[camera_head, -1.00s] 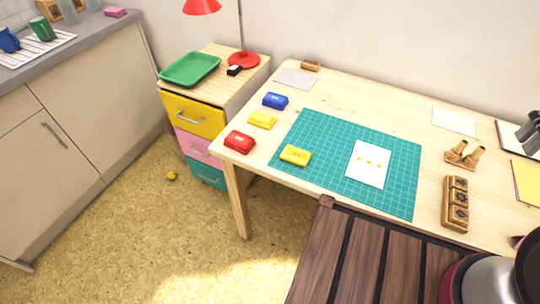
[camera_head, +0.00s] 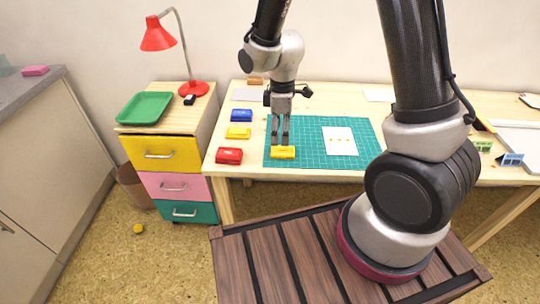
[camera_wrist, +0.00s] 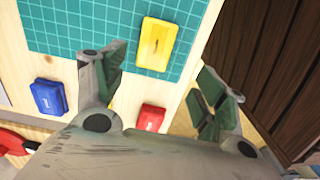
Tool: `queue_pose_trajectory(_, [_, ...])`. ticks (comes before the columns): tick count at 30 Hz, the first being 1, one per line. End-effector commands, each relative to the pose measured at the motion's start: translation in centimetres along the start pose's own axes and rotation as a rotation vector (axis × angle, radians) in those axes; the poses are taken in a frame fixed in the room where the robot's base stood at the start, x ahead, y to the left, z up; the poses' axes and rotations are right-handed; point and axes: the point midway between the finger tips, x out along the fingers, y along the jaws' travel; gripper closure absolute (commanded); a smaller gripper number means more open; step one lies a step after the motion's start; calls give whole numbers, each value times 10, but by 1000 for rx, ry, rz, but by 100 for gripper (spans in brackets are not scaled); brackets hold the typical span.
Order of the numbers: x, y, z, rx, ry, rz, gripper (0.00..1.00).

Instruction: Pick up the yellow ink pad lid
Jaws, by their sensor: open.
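A yellow ink pad (camera_head: 283,153), with its lid on top as far as I can tell, lies on the front left part of the green cutting mat (camera_head: 305,125). In the wrist view the yellow lid (camera_wrist: 157,43) shows at the top, beyond and between my spread fingers. My gripper (camera_head: 280,142) is open and empty, pointing down above the lid; the exact gap is unclear. Its fingers also show in the wrist view (camera_wrist: 163,60). A second yellow piece (camera_head: 238,133) lies left of the mat.
A red ink pad (camera_head: 229,155) and a blue one (camera_head: 241,115) lie left of the mat. A white sheet (camera_head: 340,140) with small yellow marks lies on the mat. A drawer unit (camera_head: 165,155) with a green tray (camera_head: 145,108) and red lamp (camera_head: 158,34) stands left.

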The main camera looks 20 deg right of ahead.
Motion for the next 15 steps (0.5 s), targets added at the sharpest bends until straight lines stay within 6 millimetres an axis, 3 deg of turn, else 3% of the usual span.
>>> queue_pose_trajectory(5, [10,1,0,-38,2,2,29])
queue_pose_trajectory(15, [57,9,9,-35,1,1,29])
